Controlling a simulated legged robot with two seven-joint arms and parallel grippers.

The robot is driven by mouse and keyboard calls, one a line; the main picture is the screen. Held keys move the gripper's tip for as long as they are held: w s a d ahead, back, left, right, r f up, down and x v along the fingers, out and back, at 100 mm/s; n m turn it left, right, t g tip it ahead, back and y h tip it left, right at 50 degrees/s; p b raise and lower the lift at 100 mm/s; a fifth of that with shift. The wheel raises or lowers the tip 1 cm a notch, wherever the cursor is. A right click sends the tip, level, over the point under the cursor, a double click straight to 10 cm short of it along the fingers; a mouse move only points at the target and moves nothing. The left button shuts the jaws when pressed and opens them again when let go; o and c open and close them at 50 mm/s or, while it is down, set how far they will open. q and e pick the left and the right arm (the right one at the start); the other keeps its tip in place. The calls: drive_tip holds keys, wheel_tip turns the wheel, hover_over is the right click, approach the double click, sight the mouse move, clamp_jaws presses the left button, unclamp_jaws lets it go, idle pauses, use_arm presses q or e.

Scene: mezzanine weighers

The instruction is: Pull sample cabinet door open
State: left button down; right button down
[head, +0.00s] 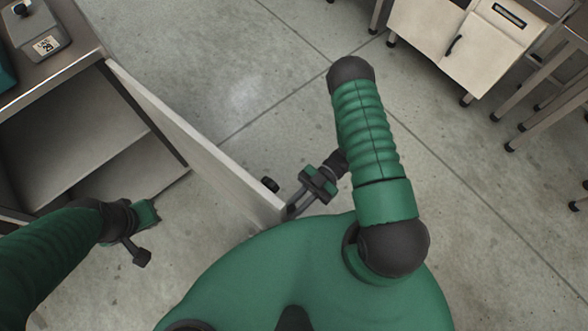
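The sample cabinet (75,65) stands at the left, with its pale door (200,142) swung wide open and the shelf inside (75,130) showing. The door's free edge points toward my body. A small dark handle piece (270,184) shows on the door's outer side near that edge. My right gripper (293,209) is at the door's free edge, its fingers angled down beside it. I cannot tell whether they touch or grip it. My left gripper (146,236) is low in front of the cabinet opening, on the door's inner side, apart from the door.
A weigher (42,42) with a label stands on the cabinet top. Another white cabinet (480,45) with a dark handle is at the top right, beside metal-legged tables (545,115). The grey floor (240,60) between is clear.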

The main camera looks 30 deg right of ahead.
drive_tip(key=shift+d, duration=0.1)
drive_tip(key=c, duration=1.7)
unclamp_jaws()
drive_tip(key=shift+w+d, duration=0.1)
drive_tip(key=v, duration=1.7)
